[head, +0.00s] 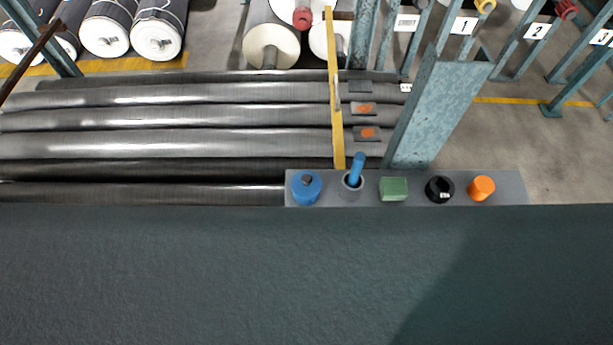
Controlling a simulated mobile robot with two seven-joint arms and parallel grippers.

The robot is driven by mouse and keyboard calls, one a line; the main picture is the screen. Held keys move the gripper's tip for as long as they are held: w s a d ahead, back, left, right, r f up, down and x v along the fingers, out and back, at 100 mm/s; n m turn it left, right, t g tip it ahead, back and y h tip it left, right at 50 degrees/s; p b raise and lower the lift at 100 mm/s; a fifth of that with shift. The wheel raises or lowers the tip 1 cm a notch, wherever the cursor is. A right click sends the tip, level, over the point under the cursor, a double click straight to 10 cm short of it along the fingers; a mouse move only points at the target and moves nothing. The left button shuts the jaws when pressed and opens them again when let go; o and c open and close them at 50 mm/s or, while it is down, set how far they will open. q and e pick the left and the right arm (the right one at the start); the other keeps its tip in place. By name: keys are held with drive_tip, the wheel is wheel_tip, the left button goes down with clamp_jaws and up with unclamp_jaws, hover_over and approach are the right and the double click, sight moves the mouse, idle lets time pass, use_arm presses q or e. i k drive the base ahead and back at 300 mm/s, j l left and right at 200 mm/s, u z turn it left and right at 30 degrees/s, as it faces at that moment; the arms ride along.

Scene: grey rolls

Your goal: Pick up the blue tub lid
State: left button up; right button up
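A blue round item (304,193), which looks like the tub lid, is at the left end of a narrow grey ledge. It has a small dark knob or opening near its top. I cannot tell whether it is a separate lid or sits on a tub. Neither of my grippers is in view, and nothing covers the blue item.
On the ledge (514,188), a grey cup (351,193) holding a blue stick (357,166), a green block (393,189), a black round item (434,190) and an orange cylinder (482,188) stand rightward. A dark, bare surface (250,275) fills the front. Long grey rolls (160,143) lie behind.

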sight(305, 184)
drive_tip(key=z, duration=1.75)
drive_tip(key=k+j, duration=0.85)
drive_tip(key=j, duration=0.2)
drive_tip(key=i, duration=0.5)
